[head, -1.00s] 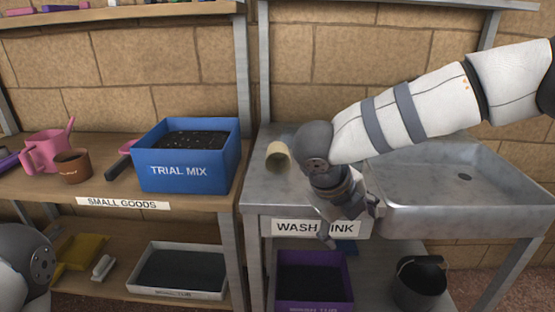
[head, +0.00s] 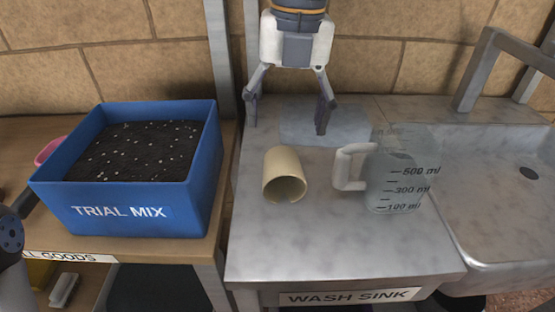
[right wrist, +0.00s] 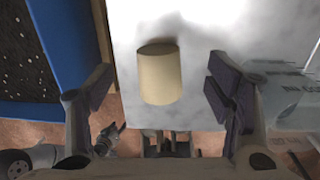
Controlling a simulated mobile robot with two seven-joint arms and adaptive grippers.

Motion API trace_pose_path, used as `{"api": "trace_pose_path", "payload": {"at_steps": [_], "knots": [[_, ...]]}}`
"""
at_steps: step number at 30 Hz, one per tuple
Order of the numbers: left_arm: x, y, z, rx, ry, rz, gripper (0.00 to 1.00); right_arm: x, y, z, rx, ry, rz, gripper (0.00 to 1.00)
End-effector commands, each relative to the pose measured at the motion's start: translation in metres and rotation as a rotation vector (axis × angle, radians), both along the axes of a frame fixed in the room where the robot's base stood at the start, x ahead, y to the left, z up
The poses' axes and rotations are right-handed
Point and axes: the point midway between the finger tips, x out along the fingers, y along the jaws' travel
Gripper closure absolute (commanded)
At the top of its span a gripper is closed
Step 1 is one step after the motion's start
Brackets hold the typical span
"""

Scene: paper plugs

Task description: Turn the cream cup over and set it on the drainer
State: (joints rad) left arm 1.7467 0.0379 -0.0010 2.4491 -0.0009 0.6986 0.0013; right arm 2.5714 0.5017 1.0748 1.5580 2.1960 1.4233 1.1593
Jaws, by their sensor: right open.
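The cream cup (head: 283,163) lies on its side on the metal sink top (head: 300,245), its mouth towards the front. It also shows in the right wrist view (right wrist: 160,78), centred between the fingers. My right gripper (head: 287,114) is open and empty, behind and above the cup in the head view; it also shows in the right wrist view (right wrist: 158,84). I see no contact with the cup. A flat, pale blue-grey patch (head: 335,128) lies behind the cup and may be the drainer; I cannot tell.
A clear measuring jug (head: 395,185) stands right of the cup, its handle towards it. The sink basin (head: 500,190) is further right. A blue TRIAL MIX box (head: 130,210) of dark soil is on the left shelf. The sink top before the cup is clear.

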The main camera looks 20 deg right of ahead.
Motion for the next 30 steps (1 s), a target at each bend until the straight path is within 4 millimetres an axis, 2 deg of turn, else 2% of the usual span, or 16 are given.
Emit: {"api": "trace_pose_path", "payload": {"at_steps": [1,5,12,20,23,27,29,30], "knots": [[-0.002,0.0,-0.003,0.0,0.009,0.0,0.6,0.0,0.0,-0.012,0.0,0.007,-0.001,0.26],[-0.004,0.0,-0.005,0.0,0.013,-0.001,0.6,0.0,0.002,-0.027,0.0,0.003,0.001,0.26],[-0.01,0.0,-0.011,0.0,0.033,-0.001,0.6,-0.003,0.007,-0.07,-0.002,0.005,0.0,0.26],[-0.009,0.0,-0.011,0.0,0.032,-0.001,0.6,-0.002,0.007,-0.074,0.0,0.0,0.0,0.26],[-0.009,0.0,-0.011,0.0,0.032,-0.001,0.6,-0.002,0.007,-0.074,0.0,0.0,0.0,0.44],[-0.009,0.0,-0.011,0.0,0.032,-0.001,0.6,-0.002,0.007,-0.074,0.0,0.0,0.0,0.76],[-0.009,0.0,-0.011,0.0,0.032,-0.002,0.6,-0.002,0.007,-0.074,0.0,0.0,0.0,0.78],[-0.01,0.0,-0.011,0.0,0.032,-0.002,0.6,-0.002,0.007,-0.074,0.0,0.0,0.0,0.82]]}}
